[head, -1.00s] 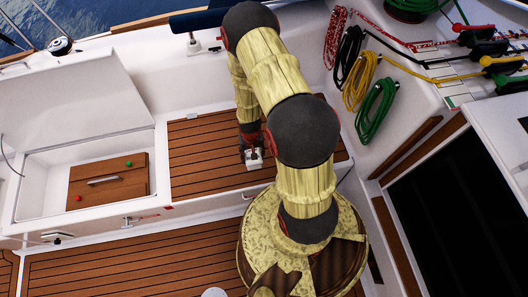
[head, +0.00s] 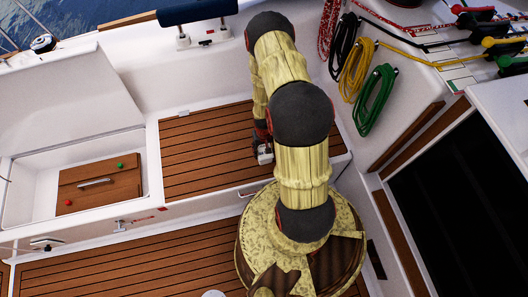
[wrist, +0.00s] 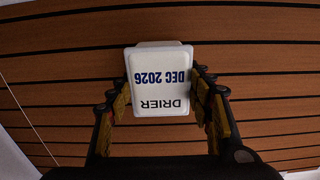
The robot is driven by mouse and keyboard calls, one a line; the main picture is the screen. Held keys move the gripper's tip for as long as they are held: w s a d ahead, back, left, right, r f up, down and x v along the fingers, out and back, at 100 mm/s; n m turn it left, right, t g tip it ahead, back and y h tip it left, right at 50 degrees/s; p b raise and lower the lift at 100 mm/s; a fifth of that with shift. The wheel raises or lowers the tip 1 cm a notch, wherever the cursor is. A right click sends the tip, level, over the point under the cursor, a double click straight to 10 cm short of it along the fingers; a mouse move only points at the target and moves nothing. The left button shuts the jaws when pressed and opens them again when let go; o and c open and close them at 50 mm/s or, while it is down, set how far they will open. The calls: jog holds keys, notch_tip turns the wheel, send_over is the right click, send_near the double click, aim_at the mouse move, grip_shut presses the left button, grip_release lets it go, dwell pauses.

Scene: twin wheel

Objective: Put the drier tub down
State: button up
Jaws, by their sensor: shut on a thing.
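The drier tub (wrist: 160,80) is a small white tub marked "DRIER DEC 2026", upside down in the wrist view. My gripper (wrist: 163,88) is shut on it, with one finger on each side. In the head view the tub (head: 265,156) shows as a small white shape below my gripper, over the right part of the slatted wooden seat (head: 200,150). My arm partly covers this area. I cannot tell whether the tub's base touches the slats.
An open locker left of the seat holds a wooden board (head: 100,185) with a handle and a red and a green ball. Coiled yellow (head: 358,68) and green (head: 376,100) ropes hang at the right. Bare slats lie left of my gripper.

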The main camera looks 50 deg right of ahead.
jog(key=shift+f, duration=0.15)
jog(key=o, duration=1.4)
jog(key=shift+o, duration=0.3)
